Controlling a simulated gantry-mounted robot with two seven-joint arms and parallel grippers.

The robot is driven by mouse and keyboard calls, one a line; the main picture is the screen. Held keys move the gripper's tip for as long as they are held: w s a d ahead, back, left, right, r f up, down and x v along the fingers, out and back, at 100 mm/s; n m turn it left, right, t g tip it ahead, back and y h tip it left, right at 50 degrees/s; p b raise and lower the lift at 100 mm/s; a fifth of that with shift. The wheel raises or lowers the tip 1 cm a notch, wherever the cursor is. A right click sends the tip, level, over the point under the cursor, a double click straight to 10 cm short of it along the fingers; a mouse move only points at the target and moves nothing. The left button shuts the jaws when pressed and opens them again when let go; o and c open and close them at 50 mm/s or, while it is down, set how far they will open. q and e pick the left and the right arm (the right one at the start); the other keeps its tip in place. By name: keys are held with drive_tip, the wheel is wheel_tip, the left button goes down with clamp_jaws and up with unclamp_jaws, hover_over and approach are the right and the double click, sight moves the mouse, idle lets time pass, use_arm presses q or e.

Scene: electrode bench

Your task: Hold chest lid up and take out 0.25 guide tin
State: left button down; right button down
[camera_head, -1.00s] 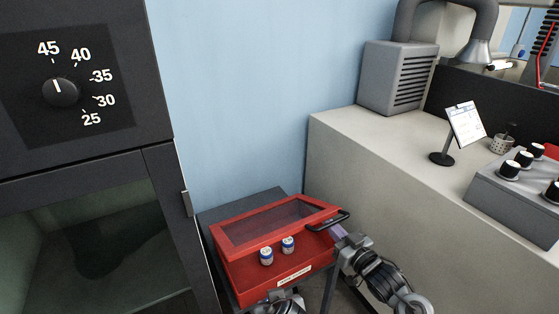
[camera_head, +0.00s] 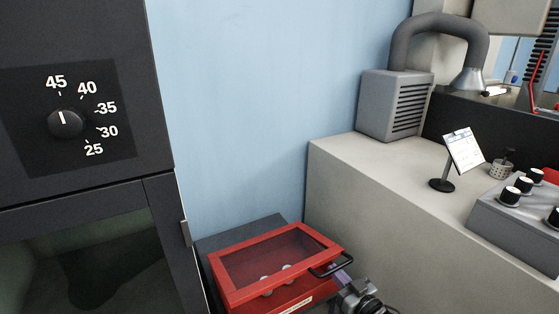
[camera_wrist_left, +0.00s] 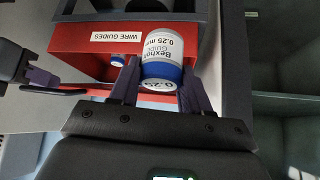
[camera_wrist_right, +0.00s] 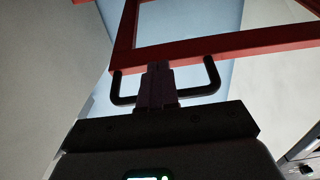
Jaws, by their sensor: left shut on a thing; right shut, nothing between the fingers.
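My left gripper (camera_wrist_left: 155,85) is shut on a white and blue tin (camera_wrist_left: 163,58) marked 0.25, close in the left wrist view. This gripper is outside the head view. Two pale round tops (camera_head: 265,279) show dimly through the lid window. Another small tin (camera_wrist_left: 117,60) shows inside the chest in the left wrist view. My right gripper (camera_head: 343,277) is shut and empty at the lid's black handle (camera_wrist_right: 205,88), its fingers overlapping the loop.
The chest rests on a dark stand (camera_head: 240,235) between a black oven (camera_head: 160,230) with a dial and a pale counter (camera_head: 375,175). A "WIRE GUIDES" label (camera_wrist_left: 116,37) is on the chest front. A card stand (camera_head: 442,184) and a knob panel (camera_head: 510,225) are on the counter.

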wheel_tip(320, 180, down, 8)
drive_tip(key=s, duration=0.1)
drive_tip(key=shift+d+r, duration=0.2)
drive_tip(key=shift+d, duration=0.05)
idle(0.6)
drive_tip(key=shift+f, duration=0.2)
drive_tip(key=shift+f, duration=0.6)
use_arm(q)
drive_tip(key=shift+w+r, duration=0.1)
use_arm(e)
drive_tip(key=shift+s+d, duration=0.1)
drive_tip(key=v, duration=0.8)
drive_tip(key=shift+s+d, duration=0.15)
drive_tip(key=shift+s, duration=0.2)
